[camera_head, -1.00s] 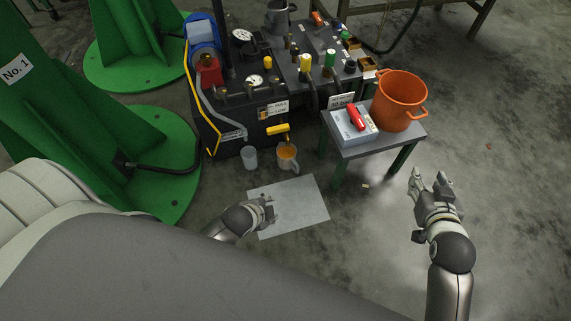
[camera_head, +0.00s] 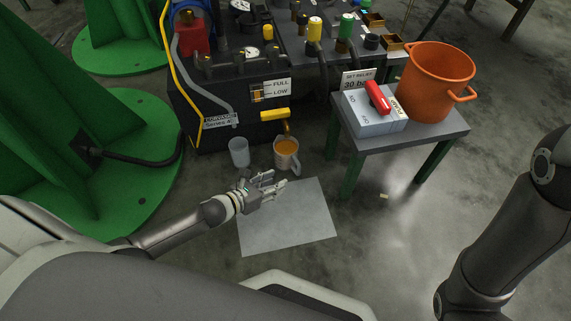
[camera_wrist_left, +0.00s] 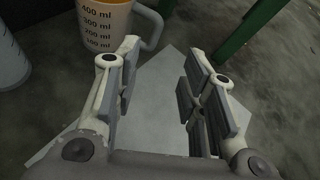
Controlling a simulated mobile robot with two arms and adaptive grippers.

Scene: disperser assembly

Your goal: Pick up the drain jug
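The drain jug is a clear measuring jug (camera_head: 287,157) with orange liquid, a side handle and ml marks. It stands upright on the floor below a yellow-handled valve (camera_head: 276,114). In the left wrist view the jug (camera_wrist_left: 103,28) is at the top left, its upper part cut off and its handle to the right. My left gripper (camera_head: 273,182) is just in front of the jug, low over the sheet. In the left wrist view its fingers (camera_wrist_left: 162,62) are spread apart with nothing between them. My right gripper is out of view; only its arm shows at the right.
A clear cup (camera_head: 239,152) stands left of the jug. A pale sheet (camera_head: 288,226) lies on the floor in front. The dark hydraulic unit (camera_head: 217,142) stands behind.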

